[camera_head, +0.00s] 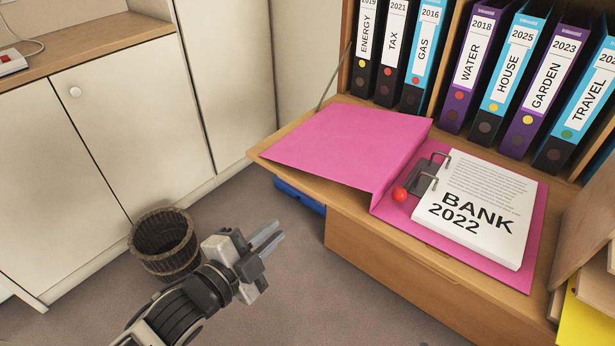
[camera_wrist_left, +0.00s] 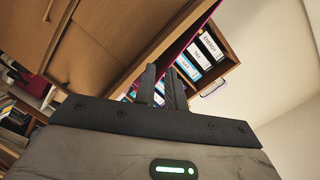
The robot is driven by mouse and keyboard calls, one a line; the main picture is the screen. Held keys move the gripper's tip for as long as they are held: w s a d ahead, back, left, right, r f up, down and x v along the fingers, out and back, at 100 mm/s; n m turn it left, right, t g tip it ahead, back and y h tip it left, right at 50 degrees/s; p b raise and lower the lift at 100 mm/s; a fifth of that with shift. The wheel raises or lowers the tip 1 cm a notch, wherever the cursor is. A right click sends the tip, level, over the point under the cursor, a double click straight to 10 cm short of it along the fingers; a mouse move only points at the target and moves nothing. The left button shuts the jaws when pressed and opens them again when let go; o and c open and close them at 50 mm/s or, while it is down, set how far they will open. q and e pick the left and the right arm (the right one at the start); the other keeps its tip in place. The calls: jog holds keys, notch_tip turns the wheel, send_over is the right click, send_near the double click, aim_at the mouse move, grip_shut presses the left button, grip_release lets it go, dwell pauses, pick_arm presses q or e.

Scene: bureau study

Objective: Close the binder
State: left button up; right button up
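The pink binder lies open on the fold-down wooden desk board (camera_head: 340,207). Its front cover (camera_head: 345,145) is spread out to the left and reaches near the board's left edge. The right half (camera_head: 533,240) lies flat under a stack of white paper (camera_head: 480,205) titled BANK 2022. My left gripper (camera_head: 278,232) is empty, in front of and below the board's left edge, apart from the binder. Its fingers show a narrow gap, also in the wrist view (camera_wrist_left: 164,85). My right gripper is out of view.
Several labelled binders (camera_head: 475,60) stand on the shelf behind the board. A wicker basket (camera_head: 165,243) stands on the floor left of my gripper. A blue object (camera_head: 300,196) shows under the board. White cabinets (camera_head: 130,130) line the left. The floor in front is clear.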

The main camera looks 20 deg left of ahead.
aim_at(320, 167)
pick_arm(q)
jog(key=w+d+r+m, duration=0.1)
jog(key=w, duration=0.4)
jog(key=w+d+m+t, duration=0.1)
jog(key=w+m, duration=0.1)
jog(key=w, duration=0.4)
jog(key=w+d+r+m+h, duration=0.1)
jog(key=w, duration=0.4)
jog(key=shift+w+d+r+m+b, duration=0.3)
jog(key=shift+w+d+r+b, duration=0.05)
jog(key=shift+w+d+b, duration=0.05)
grip_shut()
dwell(0.8)
